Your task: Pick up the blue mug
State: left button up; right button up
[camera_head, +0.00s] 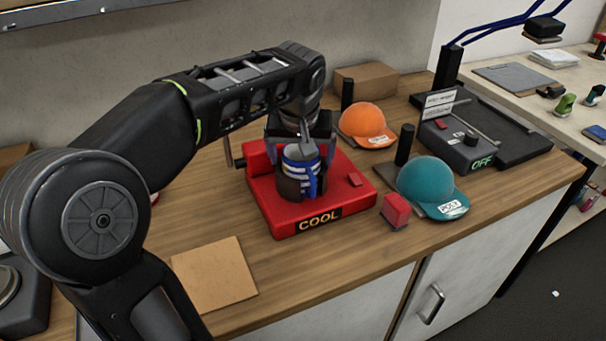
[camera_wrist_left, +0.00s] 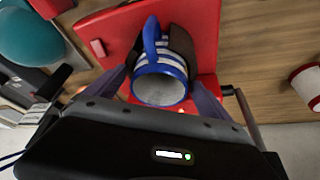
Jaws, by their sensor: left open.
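The blue mug (camera_head: 312,180) has white stripes and a blue handle. It stands upright in the red mug press (camera_head: 290,220), which is labelled COOL, between dark curved pads. My left gripper (camera_head: 302,150) is above and around the mug's upper part, with its fingers apart. In the left wrist view the mug (camera_wrist_left: 161,74) shows its open rim and grey inside, with its handle pointing up in the picture. The left gripper's fingers (camera_wrist_left: 162,88) are on both sides of the mug, apart from it. The right gripper is not in view.
An orange cap (camera_head: 364,122) and a teal cap (camera_head: 428,182) sit on the wooden counter to the right. A red block (camera_head: 396,208) lies before the teal cap. A dark device marked OFF (camera_head: 462,150) stands farther right. A brown square sheet (camera_head: 213,272) lies front left.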

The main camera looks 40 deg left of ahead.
pick_arm(q)
grip_shut()
dwell(1.0)
